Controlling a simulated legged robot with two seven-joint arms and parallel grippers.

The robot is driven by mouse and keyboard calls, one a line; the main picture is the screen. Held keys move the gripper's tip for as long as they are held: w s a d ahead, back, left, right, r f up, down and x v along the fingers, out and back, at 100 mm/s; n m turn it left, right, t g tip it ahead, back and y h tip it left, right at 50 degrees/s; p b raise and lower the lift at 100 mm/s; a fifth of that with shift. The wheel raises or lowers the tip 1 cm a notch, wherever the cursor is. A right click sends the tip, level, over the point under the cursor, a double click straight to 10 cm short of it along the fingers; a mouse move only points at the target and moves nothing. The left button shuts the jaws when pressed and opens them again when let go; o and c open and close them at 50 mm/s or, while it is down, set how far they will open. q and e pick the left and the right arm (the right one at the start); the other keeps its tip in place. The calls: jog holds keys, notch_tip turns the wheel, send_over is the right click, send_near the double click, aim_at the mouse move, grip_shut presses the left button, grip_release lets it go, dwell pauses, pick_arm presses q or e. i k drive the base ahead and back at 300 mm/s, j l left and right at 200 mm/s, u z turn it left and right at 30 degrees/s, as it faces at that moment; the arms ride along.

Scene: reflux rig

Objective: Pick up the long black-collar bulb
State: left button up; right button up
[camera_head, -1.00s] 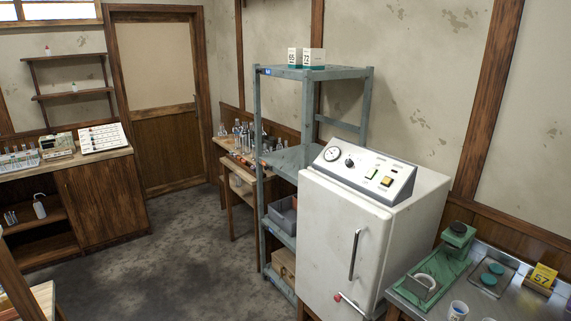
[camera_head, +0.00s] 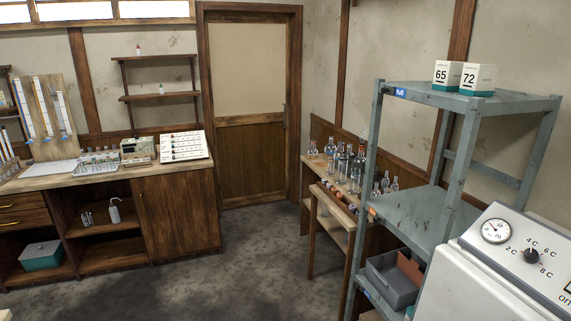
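I cannot make out a long black-collar bulb for certain in this view. A group of glass bottles and flasks (camera_head: 357,170) stands on a small wooden side table by the right wall, some with dark parts, too small to tell apart. Several small items with orange-red parts (camera_head: 337,198) lie on a lower ledge in front of them. Neither of my grippers is in view.
A grey metal shelf (camera_head: 412,211) with boxes marked 65 and 72 (camera_head: 464,77) stands at right, beside a white cabinet with dials (camera_head: 490,275). A wooden counter (camera_head: 105,173) with racks runs along the left. A closed door (camera_head: 248,105) is at the back. Grey floor (camera_head: 240,275) lies clear between.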

aim_at(363, 134)
jog(key=i+j+z, duration=0.1)
jog(key=i+z, duration=0.15)
jog(key=i, duration=0.35)
jog(key=i+j+z, duration=0.25)
jog(key=i, duration=0.3)
jog(key=i+j+z, duration=0.2)
jog(key=i, duration=0.35)
jog(key=i+j+z, duration=0.25)
jog(key=i+j, duration=0.2)
jog(key=i+j+z, duration=0.7)
jog(key=j, duration=0.15)
jog(key=i+j+z, duration=0.2)
jog(key=j, duration=0.15)
jog(key=j+z, duration=0.25)
jog(key=j, duration=0.15)
jog(key=i+j+z, duration=0.25)
jog(key=j, duration=0.15)
jog(key=k, duration=0.1)
